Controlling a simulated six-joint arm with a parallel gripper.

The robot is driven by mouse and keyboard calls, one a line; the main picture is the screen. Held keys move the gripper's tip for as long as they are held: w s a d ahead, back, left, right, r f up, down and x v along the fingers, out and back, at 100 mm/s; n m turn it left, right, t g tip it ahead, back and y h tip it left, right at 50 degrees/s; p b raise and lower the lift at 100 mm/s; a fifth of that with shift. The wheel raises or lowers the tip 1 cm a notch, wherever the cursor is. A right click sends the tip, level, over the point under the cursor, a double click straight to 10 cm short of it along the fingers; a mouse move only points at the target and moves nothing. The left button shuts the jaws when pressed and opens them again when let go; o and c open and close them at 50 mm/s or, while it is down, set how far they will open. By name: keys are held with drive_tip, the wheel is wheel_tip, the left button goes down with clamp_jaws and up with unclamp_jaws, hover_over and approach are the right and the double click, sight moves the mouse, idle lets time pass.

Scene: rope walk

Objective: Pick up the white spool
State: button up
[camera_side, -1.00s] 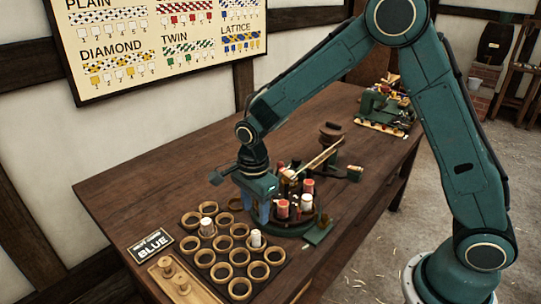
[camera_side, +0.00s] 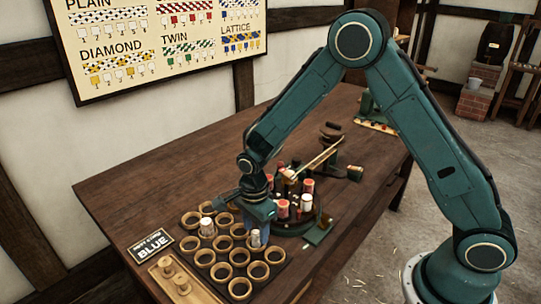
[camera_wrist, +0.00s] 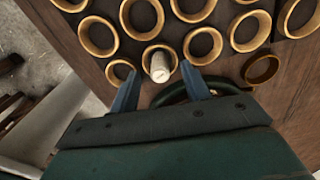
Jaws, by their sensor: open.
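A white spool (camera_side: 255,241) stands in a wooden ring on the dark rack at the near end of the bench. My gripper (camera_side: 260,229) is low over this spool and partly hides it in the side view. In the wrist view my gripper (camera_wrist: 161,82) is open, with one blue finger on each side. The white spool (camera_wrist: 159,68) shows between and just beyond the fingertips, with gaps to both fingers. Another white-topped spool (camera_side: 207,227) stands in a ring farther left on the rack.
Empty wooden rings (camera_side: 240,287) fill most of the rack. A round carousel (camera_side: 294,228) with red, white and dark spools stands close right of my gripper.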

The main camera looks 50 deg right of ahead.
drive_tip(key=shift+f, duration=0.7)
clamp_jaws()
